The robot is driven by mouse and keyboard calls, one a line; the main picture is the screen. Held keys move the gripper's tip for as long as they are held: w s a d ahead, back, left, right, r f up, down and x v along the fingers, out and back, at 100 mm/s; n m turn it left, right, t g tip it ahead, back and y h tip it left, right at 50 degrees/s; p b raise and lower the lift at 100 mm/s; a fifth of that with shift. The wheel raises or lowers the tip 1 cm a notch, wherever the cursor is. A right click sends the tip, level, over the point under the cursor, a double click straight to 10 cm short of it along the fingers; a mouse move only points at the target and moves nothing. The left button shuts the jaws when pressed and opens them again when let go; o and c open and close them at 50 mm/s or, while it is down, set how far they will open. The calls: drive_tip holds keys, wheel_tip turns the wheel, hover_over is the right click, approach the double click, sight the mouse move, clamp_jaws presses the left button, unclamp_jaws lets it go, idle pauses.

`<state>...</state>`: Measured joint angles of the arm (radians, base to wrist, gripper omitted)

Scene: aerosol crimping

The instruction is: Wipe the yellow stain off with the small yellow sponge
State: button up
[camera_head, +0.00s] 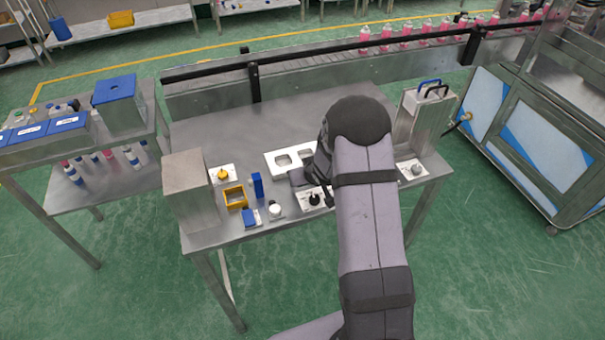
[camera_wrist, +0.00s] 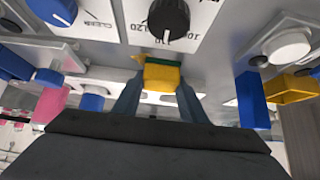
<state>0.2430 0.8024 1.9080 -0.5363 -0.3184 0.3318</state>
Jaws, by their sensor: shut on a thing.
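In the wrist view my gripper (camera_wrist: 159,88) is shut on the small yellow sponge (camera_wrist: 163,76), which has a green layer on its far side. The sponge is between the two fingers, just below a black dial knob on a white panel. A small yellow patch (camera_wrist: 137,57) shows on the grey surface at the sponge's upper left. It may be part of the yellow stain; the sponge hides what lies behind it. Whether the sponge touches the surface is not clear. In the head view my arm hides the fingers and the sponge.
The black knob (camera_wrist: 168,18) is close ahead of the sponge. A blue knob (camera_wrist: 55,10), a white button (camera_wrist: 289,46) and a yellow open box (camera_wrist: 288,90) are around it. In the head view, a metal box (camera_head: 190,190) stands at the table's left; the table's back left (camera_head: 210,135) is clear.

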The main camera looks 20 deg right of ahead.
drive_tip(key=shift+f, duration=0.35)
drive_tip(key=shift+d+r+p, duration=0.25)
drive_tip(key=shift+d+p, duration=0.85)
drive_tip(key=shift+d, duration=0.15)
drive_tip(key=shift+d+f, duration=0.1)
drive_tip(key=shift+d, duration=0.2)
drive_tip(key=shift+d+f+p, duration=0.15)
drive_tip(key=shift+d+p, duration=1.05)
drive_tip(key=shift+d, duration=0.3)
drive_tip(key=shift+s+a+f, duration=0.1)
drive_tip(key=shift+f, duration=0.05)
